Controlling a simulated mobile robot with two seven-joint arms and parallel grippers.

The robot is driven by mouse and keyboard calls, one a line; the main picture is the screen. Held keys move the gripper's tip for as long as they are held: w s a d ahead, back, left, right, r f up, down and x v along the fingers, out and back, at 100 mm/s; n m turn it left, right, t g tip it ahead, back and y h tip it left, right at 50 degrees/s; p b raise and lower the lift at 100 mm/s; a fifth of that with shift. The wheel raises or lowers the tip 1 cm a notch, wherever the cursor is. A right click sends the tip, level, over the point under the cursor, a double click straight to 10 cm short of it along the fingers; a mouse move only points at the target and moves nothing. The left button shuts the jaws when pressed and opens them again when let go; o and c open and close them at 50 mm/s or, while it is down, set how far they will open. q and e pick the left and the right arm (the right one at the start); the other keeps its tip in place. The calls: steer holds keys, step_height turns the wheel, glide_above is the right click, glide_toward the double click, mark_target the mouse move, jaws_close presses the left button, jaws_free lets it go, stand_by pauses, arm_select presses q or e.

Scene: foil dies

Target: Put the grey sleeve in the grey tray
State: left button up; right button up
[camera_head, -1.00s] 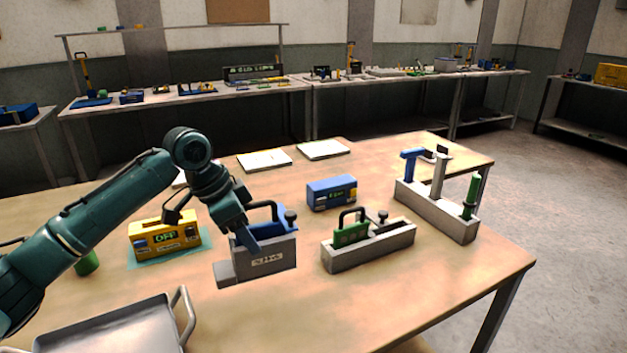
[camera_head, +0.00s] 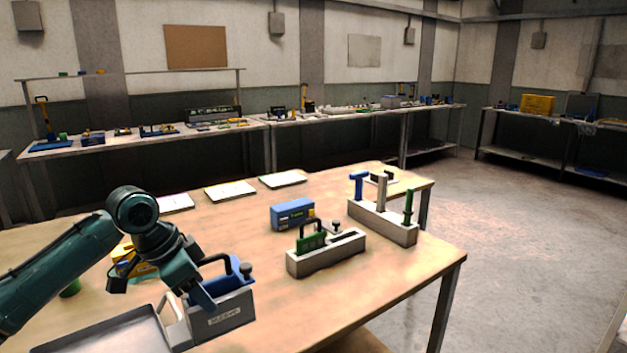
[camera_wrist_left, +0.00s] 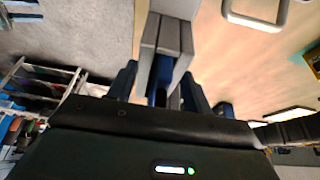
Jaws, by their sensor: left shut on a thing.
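The grey sleeve (camera_head: 225,318) is a grey box with a label on its front, and a blue part with a dark handle and a knob stands out of its top. My left gripper (camera_head: 203,298) is shut on it, with the fingers on either side of its walls in the left wrist view (camera_wrist_left: 163,32). The sleeve is upright just right of the grey tray (camera_head: 105,336), a shallow metal tray cut off at the bottom left. I cannot tell whether the sleeve touches the table. A tray handle shows in the left wrist view. My right gripper is not in view.
A grey holder with a green part (camera_head: 325,255), a blue box (camera_head: 292,215) and a grey rack of upright tools (camera_head: 383,222) stand to the right. A yellow box (camera_head: 122,258) is partly behind my arm. The table's front right is clear.

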mark_target(201, 323)
arm_select(q)
steer(key=s+f+n+y, duration=0.1)
steer(key=s+f+n, duration=0.2)
steer(key=shift+s+t+p, duration=0.3)
steer(key=shift+t, duration=0.1)
steer(key=s+f+n+t+y+p, duration=0.1)
steer(key=s+n+y, duration=0.1)
steer(key=s+n, duration=0.6)
steer(key=shift+s+d+f+y, duration=0.25)
steer(key=shift+s+f+y, duration=0.15)
steer(key=shift+s, duration=1.05)
